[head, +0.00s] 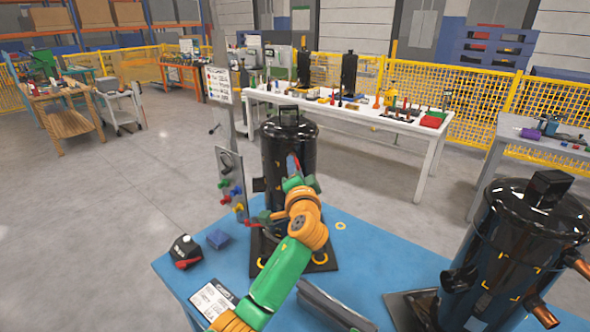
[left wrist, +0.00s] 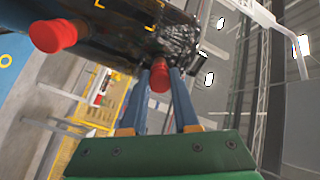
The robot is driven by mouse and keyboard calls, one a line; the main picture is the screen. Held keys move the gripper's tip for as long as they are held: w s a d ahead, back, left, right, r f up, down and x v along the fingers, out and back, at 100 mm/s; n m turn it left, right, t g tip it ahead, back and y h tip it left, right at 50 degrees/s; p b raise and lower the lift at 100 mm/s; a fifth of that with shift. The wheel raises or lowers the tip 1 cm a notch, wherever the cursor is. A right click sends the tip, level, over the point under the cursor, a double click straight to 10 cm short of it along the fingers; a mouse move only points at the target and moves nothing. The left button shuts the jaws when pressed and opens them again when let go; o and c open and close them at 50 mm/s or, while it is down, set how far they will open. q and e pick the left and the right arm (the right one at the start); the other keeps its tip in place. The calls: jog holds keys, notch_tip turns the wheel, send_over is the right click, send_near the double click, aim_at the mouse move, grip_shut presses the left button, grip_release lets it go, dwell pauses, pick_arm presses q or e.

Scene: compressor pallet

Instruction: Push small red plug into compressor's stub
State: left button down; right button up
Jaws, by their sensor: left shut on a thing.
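The near black compressor (head: 288,150) stands upright on a dark base on the blue table. My left gripper (head: 293,168) is at its front side, its arm crossing in front of the lower body. In the left wrist view, the gripper's blue fingers (left wrist: 160,90) are shut on a small red plug (left wrist: 160,77), held at the fingertips close to the black compressor body (left wrist: 120,38). Whether the plug touches a stub cannot be told. A larger red plug (left wrist: 52,36) sits on the compressor farther left. My right gripper is not in view.
A second black compressor (head: 525,245) with copper stubs stands at the right on the blue table (head: 370,240). An upright panel (head: 229,180) with coloured pieces stands at the left.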

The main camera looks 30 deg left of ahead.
pick_arm(q)
jog(key=c, duration=0.6)
grip_release()
